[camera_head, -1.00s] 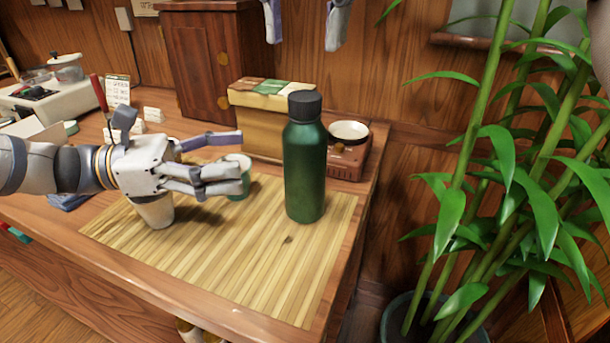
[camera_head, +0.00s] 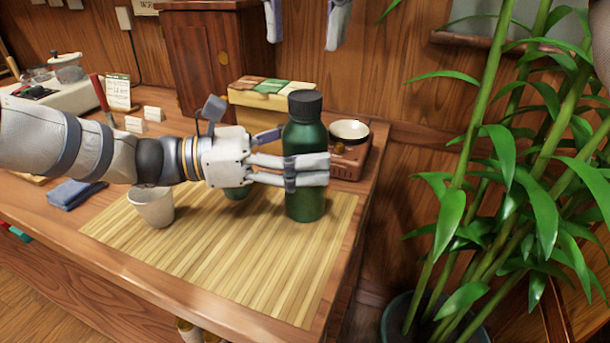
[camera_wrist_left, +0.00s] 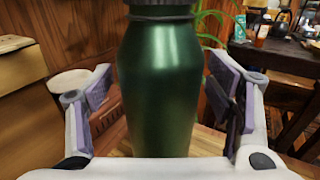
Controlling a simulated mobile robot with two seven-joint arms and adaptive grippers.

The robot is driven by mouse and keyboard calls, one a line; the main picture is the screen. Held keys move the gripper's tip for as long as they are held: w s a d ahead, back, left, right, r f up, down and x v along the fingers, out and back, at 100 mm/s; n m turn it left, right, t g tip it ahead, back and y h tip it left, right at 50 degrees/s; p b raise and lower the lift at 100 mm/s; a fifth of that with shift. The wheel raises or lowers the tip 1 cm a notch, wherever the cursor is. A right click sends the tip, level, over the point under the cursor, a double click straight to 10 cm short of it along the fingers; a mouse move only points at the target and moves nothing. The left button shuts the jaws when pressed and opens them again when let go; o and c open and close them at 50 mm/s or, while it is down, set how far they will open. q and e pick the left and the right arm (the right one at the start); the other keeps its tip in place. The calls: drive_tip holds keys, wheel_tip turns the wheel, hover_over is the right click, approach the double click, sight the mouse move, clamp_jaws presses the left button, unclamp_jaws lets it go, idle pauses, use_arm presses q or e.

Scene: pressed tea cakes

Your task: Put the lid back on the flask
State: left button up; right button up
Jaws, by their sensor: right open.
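The green flask (camera_head: 304,201) stands upright on the bamboo mat (camera_head: 225,262), with a dark lid (camera_head: 305,105) on its top. In the left wrist view the flask (camera_wrist_left: 160,85) fills the middle, its upper end cut off by the frame. My left gripper (camera_head: 303,152) is open around the flask's body, one finger in front and the other partly hidden behind it. In the left wrist view, gaps show between the flask and both finger pads. My right gripper (camera_head: 304,22) is open and empty above, at the top edge of the head view.
A white cup (camera_head: 152,208) stands on the mat's left, and a green cup (camera_head: 237,192) is mostly hidden under my left gripper. A box (camera_head: 262,98) and a small brown stand with a bowl (camera_head: 349,131) are behind the flask. A plant (camera_head: 480,170) is right of the table. The mat's front is clear.

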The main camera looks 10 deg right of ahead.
sight(305, 94)
use_arm(q)
clamp_jaws()
use_arm(e)
drive_tip(key=n, duration=0.4)
drive_tip(key=shift+n, duration=0.3)
drive_tip(key=shift+f, duration=4.05)
drive_tip(key=shift+c, duration=0.2)
